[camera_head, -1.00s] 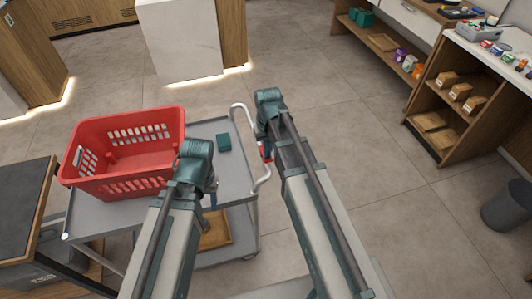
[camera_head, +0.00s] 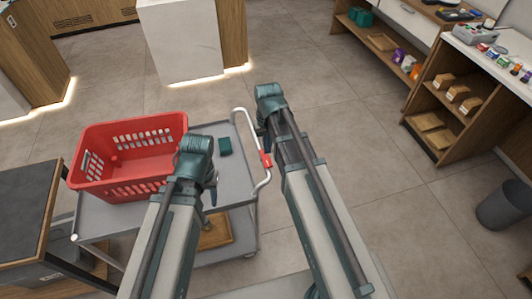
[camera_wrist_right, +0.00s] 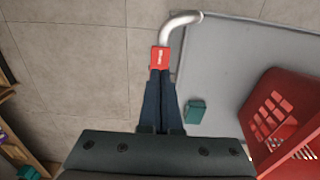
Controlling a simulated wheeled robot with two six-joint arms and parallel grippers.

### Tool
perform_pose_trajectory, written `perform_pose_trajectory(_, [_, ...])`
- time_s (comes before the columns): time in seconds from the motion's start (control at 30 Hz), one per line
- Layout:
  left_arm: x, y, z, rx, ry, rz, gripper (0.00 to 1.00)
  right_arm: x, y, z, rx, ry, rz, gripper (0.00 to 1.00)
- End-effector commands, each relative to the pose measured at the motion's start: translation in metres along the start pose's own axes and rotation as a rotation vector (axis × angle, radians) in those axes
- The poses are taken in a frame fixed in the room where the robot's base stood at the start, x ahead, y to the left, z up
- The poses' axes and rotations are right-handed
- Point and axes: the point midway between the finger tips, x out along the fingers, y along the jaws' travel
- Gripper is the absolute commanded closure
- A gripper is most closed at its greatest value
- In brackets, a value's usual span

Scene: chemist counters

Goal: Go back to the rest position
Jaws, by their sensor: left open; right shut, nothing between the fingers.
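My left gripper (camera_head: 212,192) hangs over the grey cart (camera_head: 235,183), just right of the red basket; its fingers are mostly hidden by its own wrist. It is open. My right gripper (camera_head: 263,138) is at the cart's handle side, its fingers partly hidden behind the arm in the head view. The right wrist view shows its two dark fingers (camera_wrist_right: 160,74) shut together with nothing between them. Their tips overlap the red patch (camera_wrist_right: 160,58) on the cart's pale curved handle (camera_wrist_right: 177,22); I cannot tell whether they touch it.
The red basket (camera_head: 90,187) and a small dark green box (camera_head: 225,146) stand on the cart's top. A wooden tray (camera_head: 217,232) lies on its lower shelf. A dark-topped counter (camera_head: 28,205) is at left, shelves (camera_head: 440,152) and a bin (camera_head: 503,205) at right. Floor between is clear.

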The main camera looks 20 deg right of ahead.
Motion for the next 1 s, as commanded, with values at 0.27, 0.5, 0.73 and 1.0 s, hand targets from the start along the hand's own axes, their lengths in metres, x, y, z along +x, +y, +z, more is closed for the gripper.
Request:
perform_pose_trajectory(0.27, [-0.019, -0.002, 0.001, 0.0, 0.0, 0.0, 0.5, -0.019, 0.0, 0.0, 0.0, 0.0, 0.0, 1.0])
perform_pose_trajectory(0.5, [-0.018, -0.002, 0.001, 0.0, 0.0, 0.0, 0.5, -0.018, -0.001, 0.001, -0.001, 0.0, 0.0, 1.0])
perform_pose_trajectory(0.73, [-0.018, -0.002, 0.001, 0.0, 0.0, 0.0, 0.5, -0.018, -0.054, 0.059, -0.121, -0.02, 0.036, 1.0])
perform_pose_trajectory(1.0, [-0.018, -0.002, 0.001, 0.0, 0.0, 0.0, 0.5, -0.019, -0.104, 0.132, -0.276, -0.041, 0.094, 1.0])
